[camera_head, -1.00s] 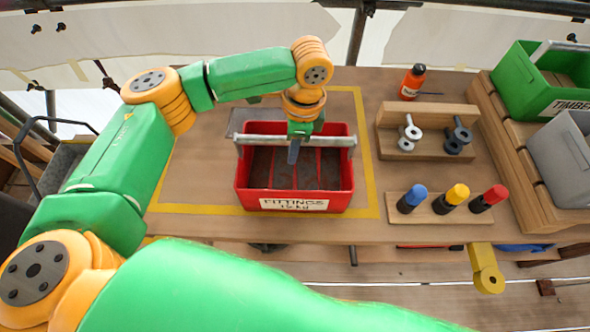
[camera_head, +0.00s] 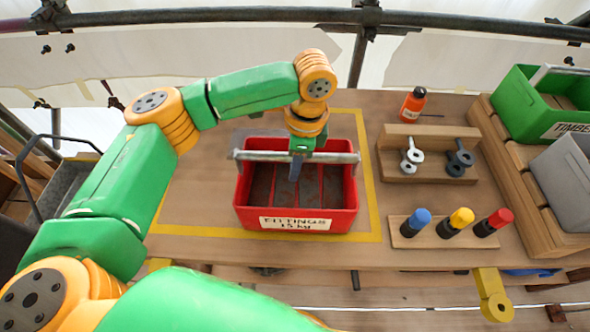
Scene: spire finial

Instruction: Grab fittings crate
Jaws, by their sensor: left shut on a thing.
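The red fittings crate (camera_head: 345,216) has a white label reading "FITTINGS 15 kg". It is in the middle of the head view, over the area marked by yellow tape on the wooden table. A grey bar handle (camera_head: 338,157) runs across its top. My left gripper (camera_head: 297,167) comes down from above at the middle of this handle and is shut on it. The crate looks level. Its compartments hold dark contents that I cannot make out. I cannot tell whether its base is clear of the table. My right gripper is not in view.
On the right are an orange bottle (camera_head: 413,104), a wooden holder (camera_head: 400,171) with eye fittings, and a block (camera_head: 403,239) with blue, yellow and red-topped pegs. A green timber crate (camera_head: 519,101) and a grey bin (camera_head: 566,165) stand further right. A scaffold rail (camera_head: 230,15) crosses behind.

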